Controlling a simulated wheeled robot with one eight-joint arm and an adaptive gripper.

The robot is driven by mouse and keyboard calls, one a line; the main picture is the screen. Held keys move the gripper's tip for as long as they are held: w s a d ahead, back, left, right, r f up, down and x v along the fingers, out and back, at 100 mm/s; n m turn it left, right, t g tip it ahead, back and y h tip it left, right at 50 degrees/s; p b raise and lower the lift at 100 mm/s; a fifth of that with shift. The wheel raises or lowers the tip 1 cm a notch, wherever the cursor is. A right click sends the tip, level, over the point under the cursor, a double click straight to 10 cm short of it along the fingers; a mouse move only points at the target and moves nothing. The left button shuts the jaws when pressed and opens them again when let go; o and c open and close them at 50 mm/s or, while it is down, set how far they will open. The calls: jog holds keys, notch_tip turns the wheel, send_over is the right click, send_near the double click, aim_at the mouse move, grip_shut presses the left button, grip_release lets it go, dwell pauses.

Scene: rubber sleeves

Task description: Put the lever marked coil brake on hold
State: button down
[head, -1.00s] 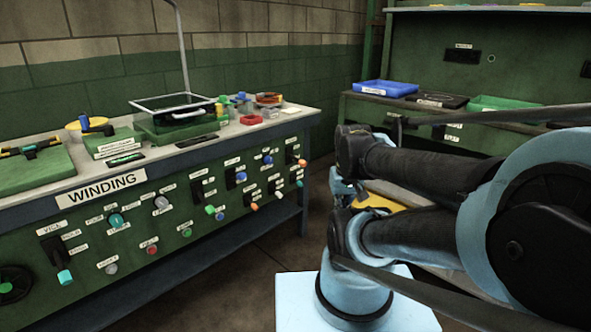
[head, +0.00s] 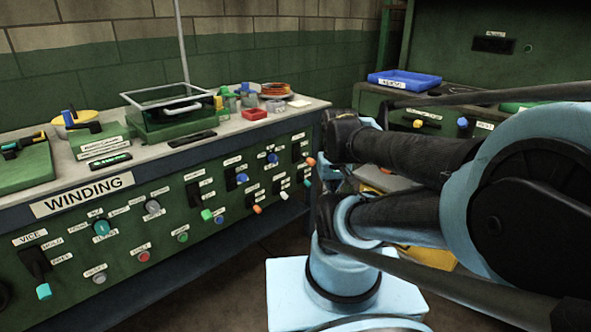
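The winding bench's green front panel (head: 125,235) stands at the left. It carries several levers with coloured tips and small labels. The lever under the VICE label (head: 37,272) has a cyan tip and points down. Farther right are a green-tipped lever (head: 198,200), a blue-tipped lever (head: 236,178) and an orange-tipped lever (head: 302,152). Most labels are too small to read, so I cannot tell which lever is marked coil brake. My gripper's fingers do not show. My folded arm fills the right side, apart from the panel.
The bench top (head: 70,170) holds a green box with a wire-handled frame (head: 175,105), a wire spool (head: 276,89) and small parts. A second green bench with a blue tray (head: 404,80) stands at the back right. Bare floor (head: 205,295) lies before the winding bench.

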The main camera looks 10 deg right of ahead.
aim_at(305, 159)
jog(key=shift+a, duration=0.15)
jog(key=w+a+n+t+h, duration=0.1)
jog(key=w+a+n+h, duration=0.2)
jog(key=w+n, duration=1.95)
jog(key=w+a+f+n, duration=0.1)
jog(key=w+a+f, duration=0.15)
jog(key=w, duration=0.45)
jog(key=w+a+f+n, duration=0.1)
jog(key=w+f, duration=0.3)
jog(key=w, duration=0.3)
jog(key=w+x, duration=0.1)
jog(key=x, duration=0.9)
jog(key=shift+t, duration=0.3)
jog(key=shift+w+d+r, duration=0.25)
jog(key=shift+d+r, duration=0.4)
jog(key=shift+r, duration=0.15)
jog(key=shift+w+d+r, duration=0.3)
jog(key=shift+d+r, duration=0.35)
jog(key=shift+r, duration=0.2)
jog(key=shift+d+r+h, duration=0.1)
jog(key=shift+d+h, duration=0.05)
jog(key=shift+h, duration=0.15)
